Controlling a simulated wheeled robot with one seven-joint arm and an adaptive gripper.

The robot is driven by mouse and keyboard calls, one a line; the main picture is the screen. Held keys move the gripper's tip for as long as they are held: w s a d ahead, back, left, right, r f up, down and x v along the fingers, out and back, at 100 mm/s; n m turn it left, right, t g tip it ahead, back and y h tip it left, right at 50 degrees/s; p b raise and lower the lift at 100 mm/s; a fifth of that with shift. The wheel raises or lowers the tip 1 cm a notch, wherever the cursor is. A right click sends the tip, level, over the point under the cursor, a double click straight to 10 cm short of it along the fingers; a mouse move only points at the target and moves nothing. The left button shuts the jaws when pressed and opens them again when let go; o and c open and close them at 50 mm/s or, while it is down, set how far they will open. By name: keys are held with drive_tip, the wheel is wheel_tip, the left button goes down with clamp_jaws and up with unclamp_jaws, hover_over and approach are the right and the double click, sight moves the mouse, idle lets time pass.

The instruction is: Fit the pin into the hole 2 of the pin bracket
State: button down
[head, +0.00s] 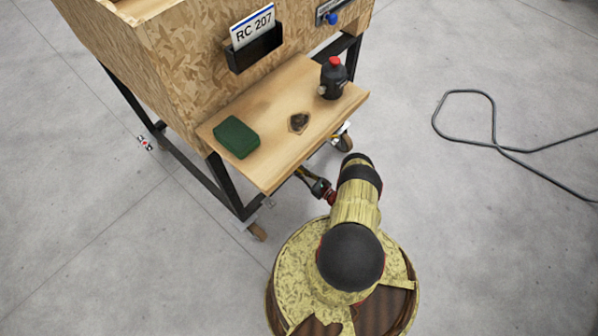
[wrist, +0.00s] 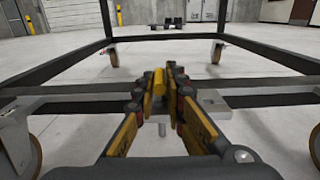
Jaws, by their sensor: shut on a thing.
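My gripper (wrist: 165,82) is shut on the pin, whose yellow upper part (wrist: 159,86) shows between the fingers in the wrist view. A pale grey metal plate (wrist: 213,100), which looks like the pin bracket, sits on the dark frame rail, partly hidden behind the right finger. Its holes cannot be made out, and I cannot tell whether the pin tip is in one. In the head view my gripper (head: 303,178) is low at the shelf's front edge, its tips partly hidden by the shelf.
The wooden shelf (head: 225,135) carries a green block (head: 236,137), a small dark part (head: 299,122) and a black bottle with a red cap (head: 333,79). The cart's dark frame rails (wrist: 60,104) cross around my gripper. A cable (head: 465,140) lies on the open floor at right.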

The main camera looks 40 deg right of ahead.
drive_tip(key=shift+r, duration=0.15)
drive_tip(key=shift+r+p, duration=2)
drive_tip(key=shift+r, duration=1.3)
